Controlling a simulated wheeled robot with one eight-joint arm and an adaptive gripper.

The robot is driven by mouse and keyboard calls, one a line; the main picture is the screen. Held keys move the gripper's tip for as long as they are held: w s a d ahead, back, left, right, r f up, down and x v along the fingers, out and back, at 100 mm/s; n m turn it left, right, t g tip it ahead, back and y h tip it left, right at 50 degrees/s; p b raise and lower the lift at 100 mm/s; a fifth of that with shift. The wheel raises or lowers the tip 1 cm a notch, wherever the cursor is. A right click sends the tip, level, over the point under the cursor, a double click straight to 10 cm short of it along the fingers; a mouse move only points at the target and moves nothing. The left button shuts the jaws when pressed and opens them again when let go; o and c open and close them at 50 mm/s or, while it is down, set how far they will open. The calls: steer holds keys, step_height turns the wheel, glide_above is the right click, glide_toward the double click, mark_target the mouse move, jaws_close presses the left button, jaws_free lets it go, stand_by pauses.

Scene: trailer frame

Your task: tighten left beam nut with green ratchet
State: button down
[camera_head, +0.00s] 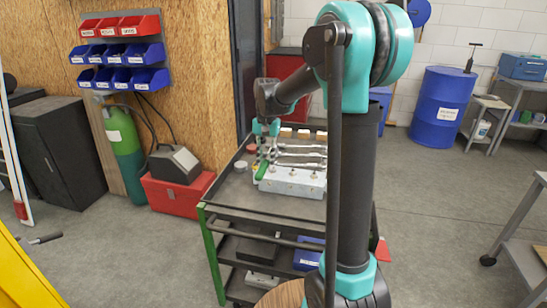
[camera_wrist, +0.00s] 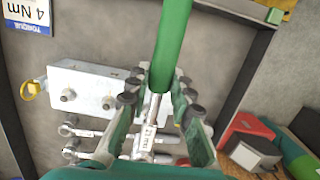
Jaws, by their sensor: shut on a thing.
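The green ratchet has a thick green handle (camera_wrist: 172,45) and a metal shaft with a small white label. In the wrist view it lies between the two fingers of my gripper (camera_wrist: 157,98), which is shut on it. In the head view my gripper (camera_head: 266,128) is over the tool cart, and the green handle (camera_head: 262,169) shows just below it, beside a pale grey block (camera_head: 290,182). Other metal wrenches (camera_head: 300,155) lie behind the block.
The dark cart (camera_head: 228,196) has a raised rim and lower shelves holding boxes. A yellow structure (camera_head: 25,275) is at the lower left. A blue drum (camera_head: 443,105) and benches stand at the right.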

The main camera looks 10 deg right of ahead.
steer(key=shift+s+a+r, duration=0.1)
steer(key=shift+s+a, duration=0.2)
steer(key=shift+s, duration=0.2)
steer(key=shift+s+a, duration=0.25)
steer(key=shift+s, duration=0.2)
steer(key=shift+f, duration=1.8)
steer(key=shift+f, duration=0.5)
steer(key=shift+f, duration=0.35)
steer(key=shift+f, duration=0.4)
steer(key=c, duration=1.9)
jaws_free()
jaws_close()
